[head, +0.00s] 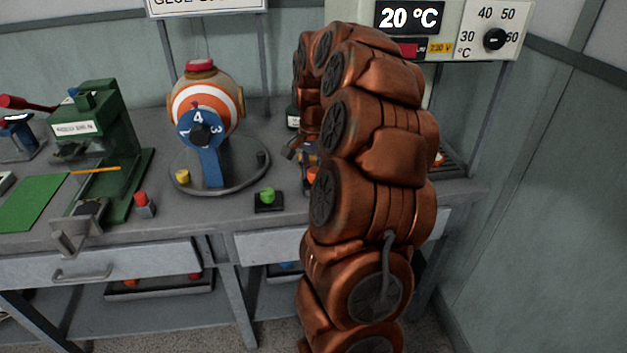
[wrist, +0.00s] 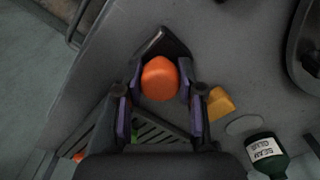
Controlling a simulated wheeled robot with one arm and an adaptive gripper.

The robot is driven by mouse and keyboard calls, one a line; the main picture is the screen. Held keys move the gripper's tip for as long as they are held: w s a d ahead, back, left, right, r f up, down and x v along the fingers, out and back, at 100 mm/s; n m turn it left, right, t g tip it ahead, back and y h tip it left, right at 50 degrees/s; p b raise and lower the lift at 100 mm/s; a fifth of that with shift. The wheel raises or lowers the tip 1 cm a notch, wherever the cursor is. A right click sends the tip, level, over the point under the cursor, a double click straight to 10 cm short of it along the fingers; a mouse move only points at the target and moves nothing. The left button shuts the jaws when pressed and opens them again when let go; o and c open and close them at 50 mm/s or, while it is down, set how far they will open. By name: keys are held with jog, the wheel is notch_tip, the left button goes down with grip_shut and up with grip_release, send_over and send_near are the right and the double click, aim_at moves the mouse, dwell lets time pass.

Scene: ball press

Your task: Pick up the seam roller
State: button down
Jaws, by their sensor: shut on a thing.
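The seam roller appears in the wrist view as a rounded orange handle (wrist: 160,78) seen end-on, with a dark piece and a thin metal rod beyond it. My gripper (wrist: 160,88) is shut on it, one finger on each side of the orange part. In the head view my gripper (head: 301,152) is low over the bench, mostly behind my copper-coloured arm. Only a small orange patch of the roller (head: 312,175) shows there. I cannot tell whether the roller still touches the bench.
A yellow-orange block (wrist: 221,103) and a seam glue bottle (wrist: 266,153) are close to the right finger. A slotted dark rack (wrist: 158,132) lies under the gripper. A round turntable (head: 240,178) with a ball and a green press (head: 100,140) stand to the left.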

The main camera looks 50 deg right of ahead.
aim_at(314, 171)
jog(key=shift+r, duration=0.15)
jog(key=shift+r, duration=1.6)
jog(key=shift+s+a+r, duration=0.1)
jog(key=s+a+r+b, duration=0.1)
jog(key=s+a, duration=0.9)
jog(key=s, duration=0.1)
jog(key=shift+s+a+r+b, duration=0.15)
jog(key=shift+s+a+b, duration=0.15)
jog(key=shift+b, duration=0.05)
jog(key=c, duration=1.3)
grip_release()
jog(key=shift+c, duration=0.2)
jog(key=c, duration=0.4)
